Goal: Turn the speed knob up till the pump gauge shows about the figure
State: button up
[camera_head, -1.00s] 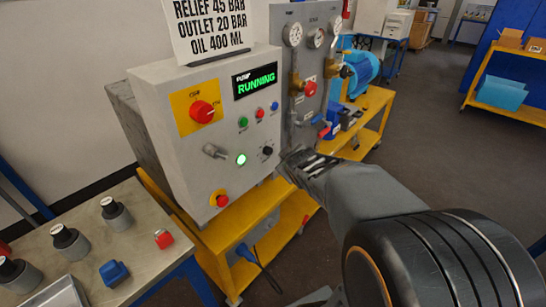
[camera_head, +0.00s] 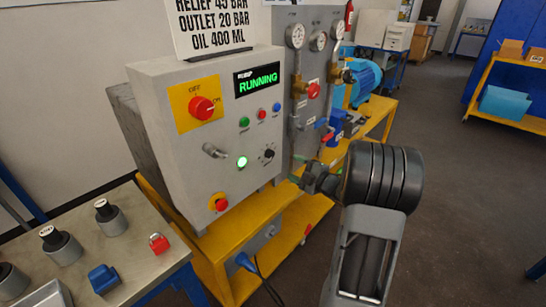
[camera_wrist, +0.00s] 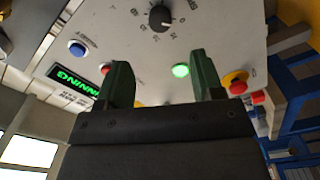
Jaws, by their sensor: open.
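The black speed knob (camera_head: 268,153) is on the lower right of the grey control panel (camera_head: 190,130). In the wrist view the knob (camera_wrist: 159,18) sits at the top, inside a printed number scale. My gripper (camera_head: 300,179) is at the panel's right edge, close to the knob but apart from it. In the wrist view its two green fingers (camera_wrist: 162,78) are open with nothing between them. The gauges (camera_head: 296,36) are at the top of the grey board behind; their needles are too small to read. The sign (camera_head: 211,25) reads relief 45 bar, outlet 20 bar, oil 400 ml.
The green display (camera_head: 257,80) reads RUNNING. A lit green button (camera_head: 242,162), a red emergency button (camera_head: 218,202) and a red rotary switch (camera_head: 202,108) share the panel. A bench (camera_head: 145,262) with vessels stands at left. Open floor lies to the right.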

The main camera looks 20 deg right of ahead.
aim_at(272, 156)
jog(key=p+x, duration=0.1)
jog(key=x, duration=0.9)
jog(key=shift+w, duration=0.2)
jog(key=shift+c, duration=0.2)
